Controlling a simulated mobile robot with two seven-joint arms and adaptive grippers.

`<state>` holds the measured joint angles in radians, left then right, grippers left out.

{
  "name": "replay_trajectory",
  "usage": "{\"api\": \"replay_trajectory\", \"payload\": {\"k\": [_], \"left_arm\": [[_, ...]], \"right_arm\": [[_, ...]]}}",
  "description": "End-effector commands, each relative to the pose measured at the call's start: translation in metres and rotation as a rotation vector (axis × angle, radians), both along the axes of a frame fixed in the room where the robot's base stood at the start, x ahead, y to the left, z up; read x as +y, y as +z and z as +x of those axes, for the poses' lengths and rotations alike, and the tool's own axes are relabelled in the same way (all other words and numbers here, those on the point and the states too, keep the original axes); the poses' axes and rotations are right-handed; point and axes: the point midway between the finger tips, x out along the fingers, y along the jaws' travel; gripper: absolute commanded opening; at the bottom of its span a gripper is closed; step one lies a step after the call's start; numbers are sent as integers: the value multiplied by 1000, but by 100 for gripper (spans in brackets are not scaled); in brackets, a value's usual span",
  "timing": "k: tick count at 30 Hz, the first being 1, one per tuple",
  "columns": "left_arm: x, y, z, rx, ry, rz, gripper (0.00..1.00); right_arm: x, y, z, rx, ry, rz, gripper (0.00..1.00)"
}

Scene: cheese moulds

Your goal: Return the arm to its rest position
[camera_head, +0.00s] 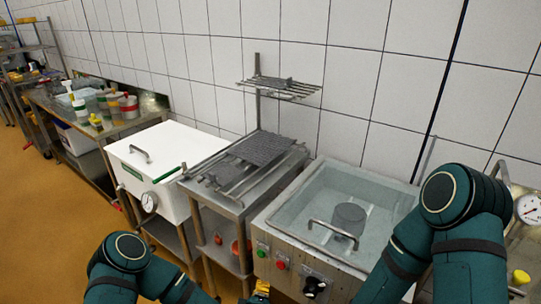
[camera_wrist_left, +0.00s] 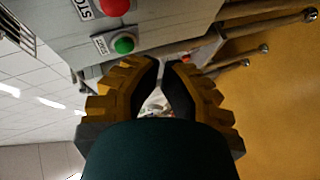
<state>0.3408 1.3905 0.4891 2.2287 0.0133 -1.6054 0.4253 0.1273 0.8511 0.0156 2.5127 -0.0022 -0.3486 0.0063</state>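My left arm (camera_head: 125,252) comes in at the bottom left of the head view. My left gripper (camera_head: 262,288) shows only as a small yellow piece at the bottom edge, in front of the steel units. In the left wrist view, the yellow and black fingers of my left gripper (camera_wrist_left: 162,68) are apart with a narrow gap. Nothing is held between them. Beyond them is a control panel with a green button (camera_wrist_left: 124,45) and a red button (camera_wrist_left: 115,6). My right arm (camera_head: 452,195) is bent at the right of the head view, in front of the vat. Its gripper is out of view.
A steel vat (camera_head: 282,222) of clear liquid holds a grey cylinder (camera_head: 349,218). Left of it are a draining table (camera_head: 236,208) with grey racks and a white lidded box (camera_head: 131,181). A shelf (camera_head: 281,88) is above. Open orange floor (camera_head: 45,235) lies at left.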

Motion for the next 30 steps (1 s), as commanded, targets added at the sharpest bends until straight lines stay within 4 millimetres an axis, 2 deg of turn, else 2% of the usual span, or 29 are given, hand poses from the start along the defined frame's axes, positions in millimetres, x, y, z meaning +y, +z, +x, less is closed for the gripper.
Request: {"api": "replay_trajectory", "payload": {"k": [5, 8, 13, 18, 21, 24, 30], "left_arm": [[-2, -7, -10, 73, -162, 89, 0], [0, -17, -28, 165, -332, 189, 0], [22, -31, -73, 359, -625, 357, 0], [53, -32, -122, 549, -854, 463, 0], [68, -29, -146, 633, -947, 490, 0], [78, -26, -161, 686, -1002, 500, 0], [82, -24, -170, 716, -1032, 503, 0]], "right_arm": [[0, 0, 0, 0, 0, 0, 47], [0, 0, 0, 0, 0, 0, 47], [0, 0, 0, 0, 0, 0, 47], [0, 0, 0, 0, 0, 0, 47], [0, 0, 0, 0, 0, 0, 47], [0, 0, 0, 0, 0, 0, 47], [0, 0, 0, 0, 0, 0, 47]]}}
